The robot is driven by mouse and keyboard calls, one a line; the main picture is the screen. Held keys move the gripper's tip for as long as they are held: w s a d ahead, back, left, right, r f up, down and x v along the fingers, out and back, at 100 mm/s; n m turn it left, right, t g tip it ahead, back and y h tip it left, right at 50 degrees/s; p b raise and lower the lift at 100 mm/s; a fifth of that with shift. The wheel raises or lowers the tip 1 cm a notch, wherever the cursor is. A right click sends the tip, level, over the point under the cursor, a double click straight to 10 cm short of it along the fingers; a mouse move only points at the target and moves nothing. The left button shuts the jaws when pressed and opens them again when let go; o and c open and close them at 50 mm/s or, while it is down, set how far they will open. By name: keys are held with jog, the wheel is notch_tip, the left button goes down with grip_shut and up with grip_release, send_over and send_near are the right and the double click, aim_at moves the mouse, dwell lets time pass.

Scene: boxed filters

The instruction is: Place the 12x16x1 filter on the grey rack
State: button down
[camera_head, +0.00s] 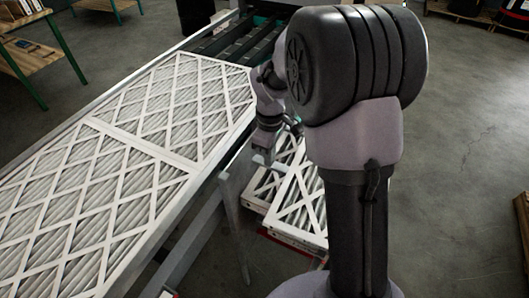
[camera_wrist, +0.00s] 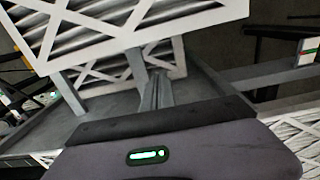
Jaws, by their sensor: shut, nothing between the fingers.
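Several white-framed pleated filters with lattice faces are in view; no size marking is readable, so I cannot tell which is the 12x16x1. In the head view, large filters (camera_head: 190,100) lie flat on a grey-framed conveyor at left. Smaller filters (camera_head: 302,205) sit lower, to the right of the conveyor's side. My gripper (camera_head: 264,160) is beside the conveyor edge, just above these smaller filters. In the wrist view my gripper (camera_wrist: 156,92) has its fingers together and empty, with a filter (camera_wrist: 110,30) close in front. I cannot surely pick out the grey rack.
The conveyor's bare dark rollers (camera_head: 245,42) show behind the large filters. A wooden-topped table (camera_head: 25,40) with green legs stands at the far left. The grey floor (camera_head: 460,150) on the right is mostly clear. My arm hides part of the middle.

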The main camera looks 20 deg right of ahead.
aim_at(286, 178)
notch_tip(286, 178, down, 6)
jog(key=s+d+b, duration=0.2)
jog(key=shift+s+d+r, duration=0.15)
jog(key=shift+s, duration=0.15)
jog(key=shift+s+d, duration=0.75)
jog(key=shift+w+a, duration=0.1)
